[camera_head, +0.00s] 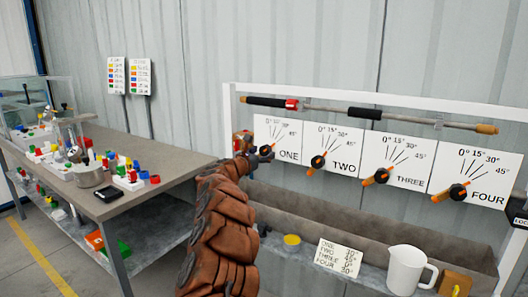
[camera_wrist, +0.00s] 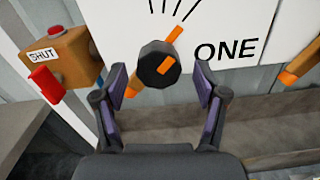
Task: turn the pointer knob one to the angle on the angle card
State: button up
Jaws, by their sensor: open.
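Pointer knob one (camera_wrist: 152,66) is a round black knob on an orange bar, on the white panel marked ONE (camera_wrist: 228,48). The bar slants from upper right to lower left behind the knob. My gripper (camera_wrist: 160,84) is open, with one finger on each side of the knob's lower part in the wrist view. The bar's lower left end is near the left finger; I cannot tell if they touch. In the head view my arm partly hides the gripper. The angle card (camera_head: 339,258) lists ONE to FOUR with angles; ONE's figure is too small to read surely.
Knobs TWO (camera_head: 318,161), THREE (camera_head: 381,175) and FOUR (camera_head: 457,192) are to the right. An orange box labelled SHUT (camera_wrist: 68,55) with a red handle is close left of the gripper. A trough (camera_head: 330,225) runs below, with a white jug (camera_head: 408,270) in front.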

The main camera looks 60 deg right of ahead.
jog(key=shift+d, duration=0.8)
grip_shut()
dwell(0.4)
